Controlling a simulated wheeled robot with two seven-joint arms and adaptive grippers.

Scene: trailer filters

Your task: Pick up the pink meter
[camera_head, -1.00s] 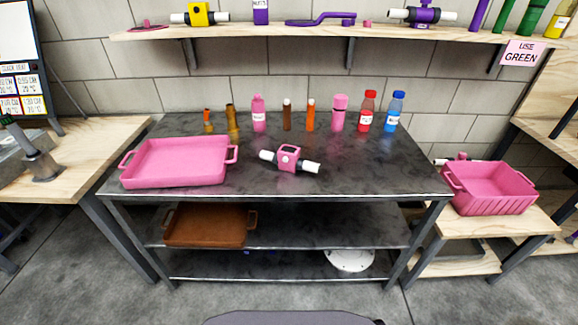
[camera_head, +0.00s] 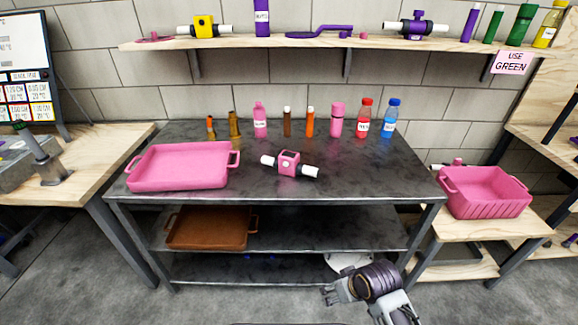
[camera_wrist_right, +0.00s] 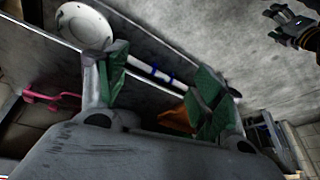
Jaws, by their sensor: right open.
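The pink meter (camera_head: 289,164), a pink block with a round dial and white pipe ends, lies on the dark table (camera_head: 370,175), right of the pink tray. My right gripper (camera_head: 328,293) is low in front of the table, below and right of the meter and well apart from it. In the right wrist view its green-padded fingers (camera_wrist_right: 160,85) are spread with nothing held between them. The meter cannot be made out there. Another gripper, apparently my left (camera_wrist_right: 283,22), shows at the top right of the wrist view; its jaws are unclear.
A pink tray (camera_head: 180,185) stands on the table's left. Several bottles, including a red one (camera_head: 362,120) and a blue one (camera_head: 390,120), line the back. A brown tray (camera_head: 210,242) sits on the shelf below. A pink bin (camera_head: 485,205) stands at right. The table front is clear.

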